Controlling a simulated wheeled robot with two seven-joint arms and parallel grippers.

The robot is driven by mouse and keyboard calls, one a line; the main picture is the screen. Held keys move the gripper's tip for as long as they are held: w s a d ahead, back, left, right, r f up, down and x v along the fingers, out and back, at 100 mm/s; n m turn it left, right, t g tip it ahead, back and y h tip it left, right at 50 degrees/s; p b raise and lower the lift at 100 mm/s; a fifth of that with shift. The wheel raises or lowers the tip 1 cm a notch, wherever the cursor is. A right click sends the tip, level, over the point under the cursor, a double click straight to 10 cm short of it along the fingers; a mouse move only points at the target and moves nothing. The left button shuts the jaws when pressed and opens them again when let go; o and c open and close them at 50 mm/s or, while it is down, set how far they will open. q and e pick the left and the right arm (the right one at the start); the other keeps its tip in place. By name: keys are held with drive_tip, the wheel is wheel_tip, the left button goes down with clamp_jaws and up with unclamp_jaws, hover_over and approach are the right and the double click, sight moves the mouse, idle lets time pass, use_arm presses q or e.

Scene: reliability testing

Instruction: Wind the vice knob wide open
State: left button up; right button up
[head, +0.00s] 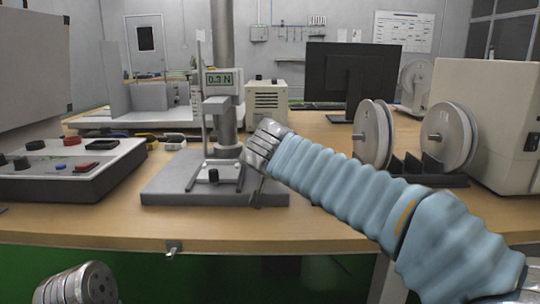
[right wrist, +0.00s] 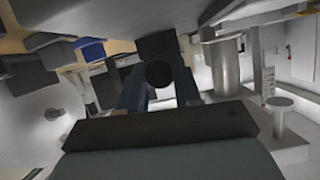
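The grey test stand (head: 225,135) stands on the bench with a readout of 0.3 N. A small vice (head: 215,172) with a black front knob (head: 213,175) sits low on it. My right arm comes in from the right and ends beside the stand; its gripper is mostly hidden there. In the right wrist view a round black knob (right wrist: 159,74) lies between the two dark fingers of my right gripper (right wrist: 160,82). The fingers are apart; whether they press on the knob is unclear. Only my left wrist shows at the head view's lower left; its gripper is out of frame.
A control box (head: 70,165) with several knobs stands left of the stand. Spools (head: 373,135) and a beige machine (head: 490,120) stand to the right, with a monitor (head: 350,75) behind. The bench front (head: 120,225) is clear.

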drive_tip(key=c, duration=0.4)
drive_tip(key=shift+o, duration=0.2)
drive_tip(key=n+h+b, duration=0.1)
drive_tip(key=n+h, duration=0.1)
drive_tip(key=n, duration=0.1)
drive_tip(key=shift+a+f, duration=0.1)
drive_tip(key=shift+a, duration=0.05)
drive_tip(key=n+h+b, duration=0.1)
drive_tip(key=n+h, duration=0.1)
drive_tip(key=n, duration=0.2)
drive_tip(key=shift+a+t+h, duration=0.1)
drive_tip(key=shift+t+h, duration=0.3)
drive_tip(key=shift+b, duration=0.3)
drive_tip(key=o, duration=1)
drive_tip(key=shift+o, duration=0.2)
